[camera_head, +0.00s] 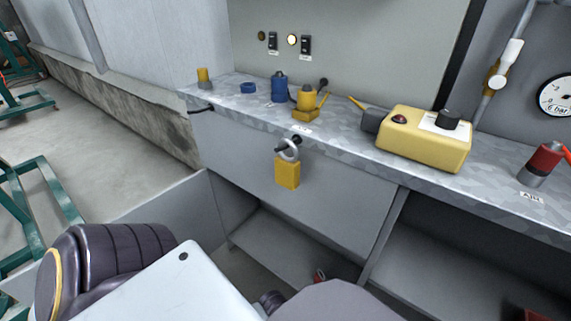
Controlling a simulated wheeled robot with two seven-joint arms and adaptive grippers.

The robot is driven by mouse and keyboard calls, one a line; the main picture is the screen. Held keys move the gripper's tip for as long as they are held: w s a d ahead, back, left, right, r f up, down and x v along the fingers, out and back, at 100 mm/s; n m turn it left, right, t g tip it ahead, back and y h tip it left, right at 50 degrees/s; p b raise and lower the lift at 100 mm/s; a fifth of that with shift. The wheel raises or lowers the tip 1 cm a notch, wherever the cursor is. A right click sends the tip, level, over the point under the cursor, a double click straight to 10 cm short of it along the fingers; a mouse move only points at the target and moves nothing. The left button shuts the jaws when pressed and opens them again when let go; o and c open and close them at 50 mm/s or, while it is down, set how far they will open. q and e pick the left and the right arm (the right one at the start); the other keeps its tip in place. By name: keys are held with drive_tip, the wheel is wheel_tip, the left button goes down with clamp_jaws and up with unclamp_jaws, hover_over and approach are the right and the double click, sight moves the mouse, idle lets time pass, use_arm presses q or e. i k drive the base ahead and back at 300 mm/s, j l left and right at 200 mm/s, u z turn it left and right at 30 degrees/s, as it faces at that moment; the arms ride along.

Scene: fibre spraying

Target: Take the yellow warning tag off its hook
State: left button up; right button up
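The yellow warning tag (288,173) hangs upright on the front face of the grey bench, below the worktop edge. A pale ring (289,150) at its top loops around a small dark hook (296,140). The tag is in plain sight and nothing touches it from the front. Neither of my grippers can be made out. Only purple and pale parts of my own body show along the bottom edge.
On the worktop (345,140) stand a yellow control box (425,143) with a red button, a yellow fitting (306,104), a blue fitting (279,88) and a red-and-grey connector (543,163). Open shelf space lies below. Green frames (30,215) stand at left.

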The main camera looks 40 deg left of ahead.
sight(287, 169)
drive_tip(key=j+u, duration=0.15)
drive_tip(key=u, duration=0.25)
drive_tip(key=i+j+u, duration=0.1)
drive_tip(key=u, duration=0.7)
drive_tip(key=i+j, duration=0.05)
drive_tip(key=i, duration=0.05)
